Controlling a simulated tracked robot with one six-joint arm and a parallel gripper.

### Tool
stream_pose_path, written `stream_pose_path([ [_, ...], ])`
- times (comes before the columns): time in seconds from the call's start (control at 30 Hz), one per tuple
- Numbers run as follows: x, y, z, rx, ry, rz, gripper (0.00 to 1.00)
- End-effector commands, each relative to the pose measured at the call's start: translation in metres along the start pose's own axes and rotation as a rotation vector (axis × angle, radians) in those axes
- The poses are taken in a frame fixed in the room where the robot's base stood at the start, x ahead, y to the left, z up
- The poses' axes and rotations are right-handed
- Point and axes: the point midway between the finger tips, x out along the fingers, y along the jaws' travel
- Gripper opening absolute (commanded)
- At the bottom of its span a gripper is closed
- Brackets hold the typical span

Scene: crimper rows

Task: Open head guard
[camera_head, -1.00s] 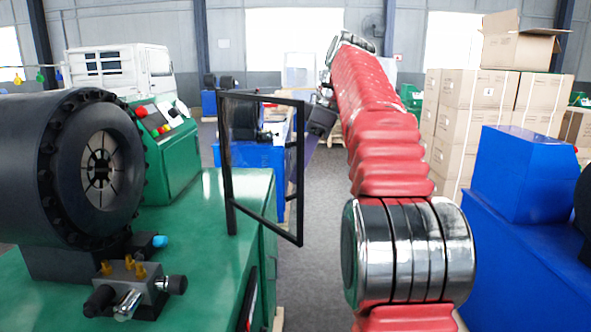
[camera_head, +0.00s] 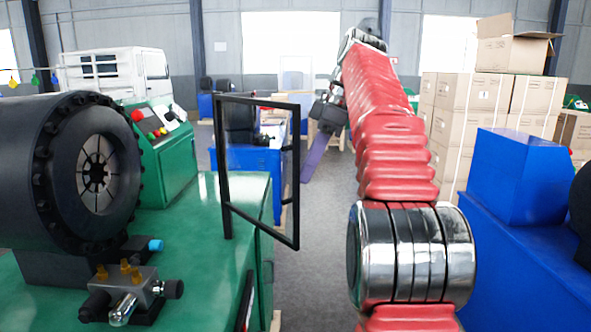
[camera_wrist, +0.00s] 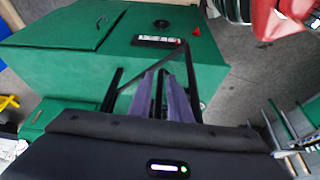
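The head guard is a clear panel in a thin black frame (camera_head: 228,190), standing at the right edge of the green crimper (camera_head: 190,240). Its frame slants from the near bench edge toward the aisle. My gripper (camera_head: 313,166) hangs just right of the frame's right post in the head view, pointing down and a little left, with purple fingers. In the wrist view, my two purple fingers (camera_wrist: 160,90) stand apart with a narrow gap. Thin black bars cross near them; I cannot tell whether they touch. I see nothing held.
The round black crimping head (camera_head: 70,170) sits on the bench at left, with a valve block (camera_head: 130,293) in front. A green control box (camera_head: 160,150) stands behind. A blue machine (camera_head: 525,245) and stacked cartons (camera_head: 480,115) line the right. Grey floor (camera_head: 320,250) is open between.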

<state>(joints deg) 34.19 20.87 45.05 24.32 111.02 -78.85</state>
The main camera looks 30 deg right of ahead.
Motion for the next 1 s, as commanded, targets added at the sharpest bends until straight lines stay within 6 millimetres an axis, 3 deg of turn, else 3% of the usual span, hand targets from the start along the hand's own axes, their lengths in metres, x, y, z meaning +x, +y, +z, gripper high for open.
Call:
stream_pose_path([
  [0.5,-0.031,-0.001,0.077,0.002,-0.001,0.0,0.17],
  [0.9,-0.035,-0.002,0.085,-0.001,-0.001,-0.001,0.17],
  [1.0,-0.035,-0.001,0.085,0.002,-0.001,0.0,0.11],
])
